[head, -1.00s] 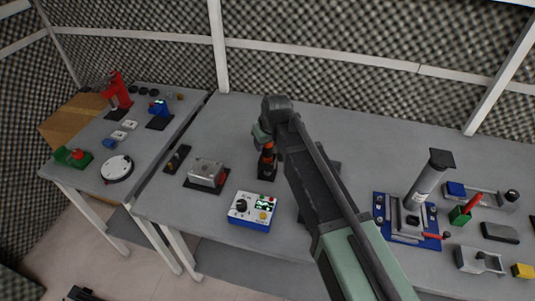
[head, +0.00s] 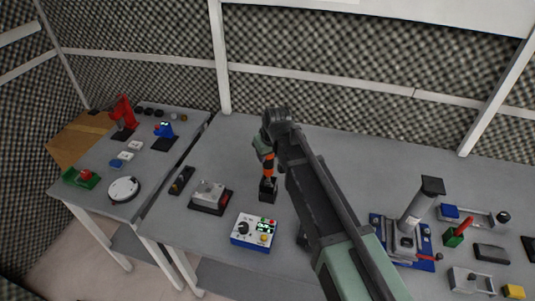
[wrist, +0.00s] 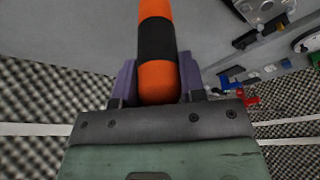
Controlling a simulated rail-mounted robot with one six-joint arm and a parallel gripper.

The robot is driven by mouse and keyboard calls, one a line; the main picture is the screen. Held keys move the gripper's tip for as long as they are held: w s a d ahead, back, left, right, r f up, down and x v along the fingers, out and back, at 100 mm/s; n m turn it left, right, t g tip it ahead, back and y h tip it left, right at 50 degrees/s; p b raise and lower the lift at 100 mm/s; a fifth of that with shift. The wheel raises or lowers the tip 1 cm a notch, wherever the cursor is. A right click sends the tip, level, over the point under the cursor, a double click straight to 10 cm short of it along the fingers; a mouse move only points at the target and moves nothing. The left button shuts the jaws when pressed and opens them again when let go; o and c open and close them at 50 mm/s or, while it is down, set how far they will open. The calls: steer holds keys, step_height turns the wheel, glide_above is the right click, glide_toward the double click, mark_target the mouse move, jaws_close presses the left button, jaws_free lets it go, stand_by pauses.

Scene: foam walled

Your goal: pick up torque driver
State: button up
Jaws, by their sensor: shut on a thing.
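The torque driver has an orange and black banded handle; it shows in the head view (head: 269,163) below my wrist, and large in the wrist view (wrist: 157,40). My gripper (head: 266,153) is shut on the handle, with a purple finger on each side of it in the wrist view (wrist: 157,80). A small black stand (head: 268,190) is on the table directly beneath the driver. The driver's lower tip is too small to make out, so I cannot tell whether it is clear of the stand.
A blue and white control box (head: 254,232) stands in front of the stand. A grey box on a dark base (head: 209,195) is to its left. A blue fixture with a grey column (head: 420,205) stands to the right. The table behind the stand is clear.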

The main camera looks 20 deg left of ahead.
step_height(320, 180, up, 23)
steer(key=p, duration=2.1)
